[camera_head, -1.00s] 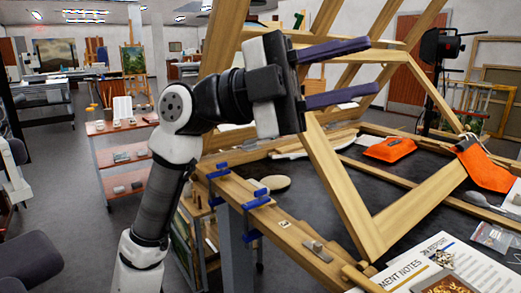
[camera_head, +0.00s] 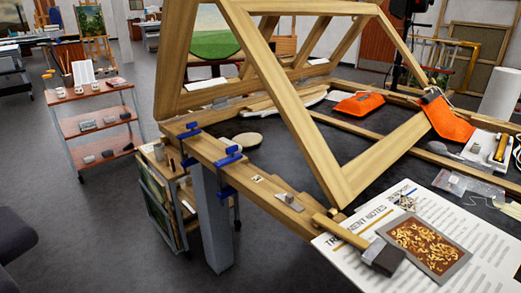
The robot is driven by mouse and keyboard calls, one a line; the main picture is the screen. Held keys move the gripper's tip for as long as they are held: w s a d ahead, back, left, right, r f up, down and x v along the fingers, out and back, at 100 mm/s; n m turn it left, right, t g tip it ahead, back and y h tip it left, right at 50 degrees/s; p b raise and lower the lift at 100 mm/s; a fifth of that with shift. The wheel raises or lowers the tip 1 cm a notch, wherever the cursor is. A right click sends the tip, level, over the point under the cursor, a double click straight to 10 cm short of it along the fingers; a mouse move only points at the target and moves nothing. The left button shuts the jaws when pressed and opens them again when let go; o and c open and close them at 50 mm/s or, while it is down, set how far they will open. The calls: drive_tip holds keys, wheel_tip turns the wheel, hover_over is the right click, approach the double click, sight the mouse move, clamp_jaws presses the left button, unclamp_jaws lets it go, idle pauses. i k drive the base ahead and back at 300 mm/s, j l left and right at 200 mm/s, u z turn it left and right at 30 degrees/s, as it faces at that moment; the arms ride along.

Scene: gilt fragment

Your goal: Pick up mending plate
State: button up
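A small grey metal piece (camera_head: 289,201) lies on the wooden rail at the near edge of the worktable; it may be the mending plate, but it is too small to be sure. A small pale square with a dark mark (camera_head: 257,179) lies further back on the same rail. A clear bag (camera_head: 468,186) with small contents that I cannot make out lies at the right. My gripper and arm are not in view now.
A large wooden frame (camera_head: 312,140) leans over the dark worktable. Blue clamps (camera_head: 228,157) grip the rail. Printed notes (camera_head: 335,258), a wood-handled tool (camera_head: 342,231) and a gilt fragment (camera_head: 430,247) are at front right.

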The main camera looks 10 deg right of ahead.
sight(288, 200)
drive_tip(key=i+j, duration=0.2)
drive_tip(key=j, duration=0.15)
drive_tip(key=i+j, duration=0.25)
drive_tip(key=i+j+z, duration=0.1)
drive_tip(key=j, duration=0.35)
drive_tip(key=i+j+z, duration=0.1)
drive_tip(key=z, duration=1.55)
drive_tip(key=i+j, duration=0.05)
drive_tip(key=j, duration=0.05)
